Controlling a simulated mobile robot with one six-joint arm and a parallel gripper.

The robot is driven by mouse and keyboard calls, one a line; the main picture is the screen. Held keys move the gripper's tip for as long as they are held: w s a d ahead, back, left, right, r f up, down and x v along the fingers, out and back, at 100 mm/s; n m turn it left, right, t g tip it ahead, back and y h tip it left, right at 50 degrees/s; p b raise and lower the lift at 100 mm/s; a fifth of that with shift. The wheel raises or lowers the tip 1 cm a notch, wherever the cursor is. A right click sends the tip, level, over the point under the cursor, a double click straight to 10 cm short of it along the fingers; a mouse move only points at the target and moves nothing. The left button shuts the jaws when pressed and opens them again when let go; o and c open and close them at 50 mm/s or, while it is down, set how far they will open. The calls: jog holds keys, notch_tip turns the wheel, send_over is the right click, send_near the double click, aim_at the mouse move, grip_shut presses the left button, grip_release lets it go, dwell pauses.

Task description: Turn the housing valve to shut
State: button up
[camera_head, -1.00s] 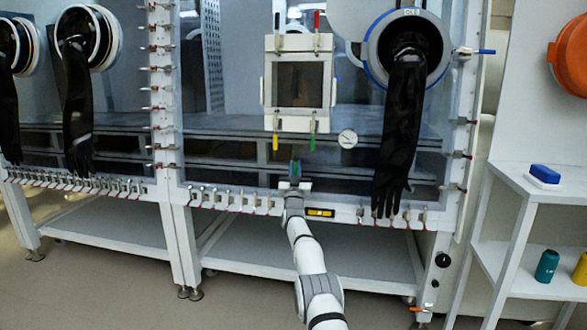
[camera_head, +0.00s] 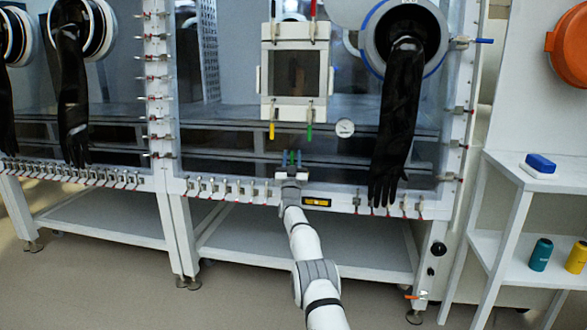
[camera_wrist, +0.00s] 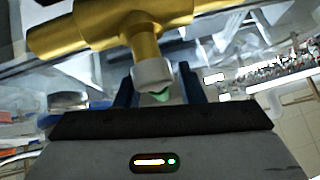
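In the wrist view a brass valve body (camera_wrist: 145,38) with a white-grey collar (camera_wrist: 153,74) hangs close in front of my gripper. A small green part (camera_wrist: 155,97) shows under the collar, mostly hidden by the black edge of my gripper. My gripper (camera_wrist: 160,88) has its two blue fingers apart, one on each side of the collar and green part, with gaps visible. In the head view my gripper (camera_head: 291,160) is at the lower front of the glovebox, with green between its blue fingers. The handle's full shape and angle are hidden.
A white hatch (camera_head: 296,55) with yellow (camera_head: 272,130) and green (camera_head: 309,131) handles below it is above my gripper. A round gauge (camera_head: 345,128) is to its right. A black glove (camera_head: 398,125) hangs further right. Clamps (camera_head: 215,186) line the lower edge.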

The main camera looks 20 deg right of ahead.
aim_at(292, 162)
jog(key=shift+p+v, duration=0.4)
jog(key=shift+v, duration=2.75)
jog(key=shift+s+a+f, duration=0.2)
jog(key=shift+s+f, duration=0.15)
jog(key=shift+s, duration=0.25)
